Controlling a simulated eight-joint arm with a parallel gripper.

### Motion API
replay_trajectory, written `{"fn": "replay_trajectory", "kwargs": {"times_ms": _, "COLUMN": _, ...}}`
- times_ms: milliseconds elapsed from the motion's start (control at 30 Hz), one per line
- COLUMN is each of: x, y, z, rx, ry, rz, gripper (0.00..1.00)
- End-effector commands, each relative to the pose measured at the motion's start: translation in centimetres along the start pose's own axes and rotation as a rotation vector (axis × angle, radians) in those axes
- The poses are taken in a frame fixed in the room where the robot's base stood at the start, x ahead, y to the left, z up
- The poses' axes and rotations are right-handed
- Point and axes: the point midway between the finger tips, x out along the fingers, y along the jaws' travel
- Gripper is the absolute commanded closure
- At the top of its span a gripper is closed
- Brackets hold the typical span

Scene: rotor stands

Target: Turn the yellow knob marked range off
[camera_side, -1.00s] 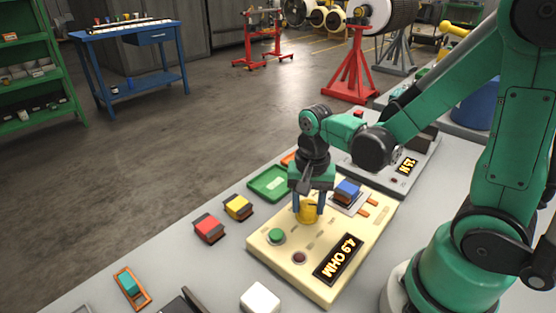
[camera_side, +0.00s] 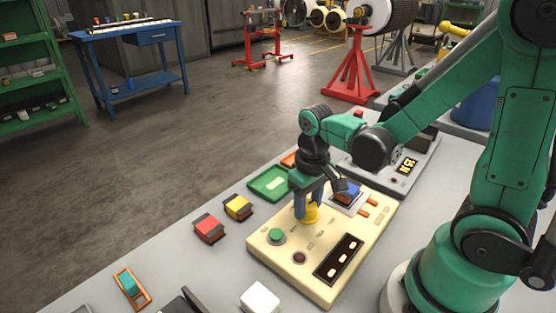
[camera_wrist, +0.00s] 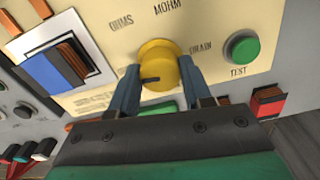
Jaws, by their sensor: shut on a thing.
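The yellow range knob (camera_side: 311,215) sits on a cream tester box (camera_side: 276,257). My gripper (camera_wrist: 160,70) is shut on the knob, with one blue finger on each side of it. In the wrist view the knob (camera_wrist: 158,53) has a dark mark that points to the left. Printed words such as OHMS and MOHM lie around it; the word for OFF cannot be read. The box's dark display (camera_side: 339,258) shows a few short bright marks and no readable number.
A green button (camera_side: 277,236) and a dark red button (camera_side: 299,258) are close to the knob. A blue block (camera_side: 347,189) sits in a socket on the box. Red (camera_side: 208,228) and yellow (camera_side: 238,207) blocks and a green tray (camera_side: 268,183) lie beside the box.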

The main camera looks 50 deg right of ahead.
Motion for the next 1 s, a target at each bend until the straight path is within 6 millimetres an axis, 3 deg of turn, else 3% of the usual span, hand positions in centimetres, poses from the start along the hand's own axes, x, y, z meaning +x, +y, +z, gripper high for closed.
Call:
{"fn": "replay_trajectory", "kwargs": {"times_ms": 333, "x": -0.03, "y": 0.00, "z": 0.00, "rx": -0.128, "ry": -0.001, "rz": 0.000, "gripper": 1.00}}
{"fn": "replay_trajectory", "kwargs": {"times_ms": 833, "x": -0.02, "y": 0.01, "z": 0.00, "rx": -0.148, "ry": -0.001, "rz": 0.000, "gripper": 1.00}}
{"fn": "replay_trajectory", "kwargs": {"times_ms": 867, "x": -0.02, "y": 0.00, "z": 0.00, "rx": -0.148, "ry": -0.001, "rz": 0.000, "gripper": 0.54}}
{"fn": "replay_trajectory", "kwargs": {"times_ms": 967, "x": -0.02, "y": 0.00, "z": 0.00, "rx": -0.148, "ry": -0.001, "rz": 0.000, "gripper": 0.25}}
{"fn": "replay_trajectory", "kwargs": {"times_ms": 1000, "x": -0.01, "y": 0.00, "z": 0.00, "rx": -0.147, "ry": -0.001, "rz": 0.000, "gripper": 0.25}}
